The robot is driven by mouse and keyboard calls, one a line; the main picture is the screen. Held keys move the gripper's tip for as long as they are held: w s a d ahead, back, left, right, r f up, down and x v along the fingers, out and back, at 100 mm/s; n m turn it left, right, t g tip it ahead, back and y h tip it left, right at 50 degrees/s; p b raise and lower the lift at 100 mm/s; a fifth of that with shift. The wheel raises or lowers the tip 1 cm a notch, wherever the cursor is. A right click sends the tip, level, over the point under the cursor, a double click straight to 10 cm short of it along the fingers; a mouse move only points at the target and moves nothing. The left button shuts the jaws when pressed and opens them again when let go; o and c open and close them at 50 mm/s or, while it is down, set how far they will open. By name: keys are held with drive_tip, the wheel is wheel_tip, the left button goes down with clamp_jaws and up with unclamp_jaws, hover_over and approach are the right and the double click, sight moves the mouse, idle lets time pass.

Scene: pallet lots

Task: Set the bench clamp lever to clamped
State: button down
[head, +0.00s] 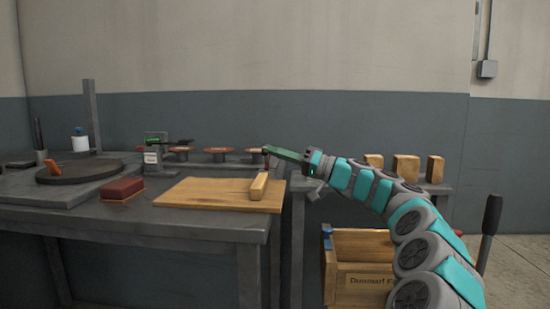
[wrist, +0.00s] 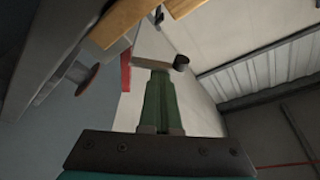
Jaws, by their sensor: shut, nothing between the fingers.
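A small grey fixture (head: 152,152) with a green plate, a pale label and a dark lever-like bar (head: 181,141) stands on the left bench in the head view. I cannot read its labels or tell for sure that it is the bench clamp. My gripper (head: 268,151) is shut and empty, its green fingers reaching left above the right edge of the wooden board. In the wrist view the shut fingers (wrist: 160,76) point at a pale bar (wrist: 152,62) with a dark round end (wrist: 181,63). I cannot tell whether they touch it. A narrow red piece (head: 267,162) shows just below the fingertips.
The wooden board (head: 205,194) carries a pale wooden block (head: 259,186). A red-brown block (head: 122,189), a round dark plate (head: 80,171) and several reddish discs (head: 216,150) are also on the bench. A wooden crate (head: 362,245) and several wooden blocks (head: 406,168) are right.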

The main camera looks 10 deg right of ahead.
drive_tip(key=shift+f+b, duration=0.2)
drive_tip(key=shift+b, duration=0.1)
drive_tip(key=n+b, duration=0.2)
drive_tip(key=n+y+b, duration=0.1)
drive_tip(key=b, duration=0.1)
drive_tip(key=shift+s+a+f+g, duration=0.25)
drive_tip(key=shift+s+f+g, duration=0.1)
drive_tip(key=shift+s+g, duration=0.05)
drive_tip(key=shift+s+a+n+g+y+b, duration=0.1)
drive_tip(key=shift+s+n+g+y+b, duration=0.1)
drive_tip(key=shift+n+b, duration=0.35)
drive_tip(key=shift+s+n+g+y+b, duration=0.2)
drive_tip(key=shift+n+b, duration=0.1)
drive_tip(key=shift+n, duration=0.35)
drive_tip(key=shift+s+b, duration=0.3)
drive_tip(key=shift+b, duration=0.3)
drive_tip(key=shift+s+a+f, duration=0.1)
drive_tip(key=shift+s+a+f+b, duration=0.1)
drive_tip(key=shift+s+f+b, duration=0.25)
drive_tip(key=shift+b, duration=0.65)
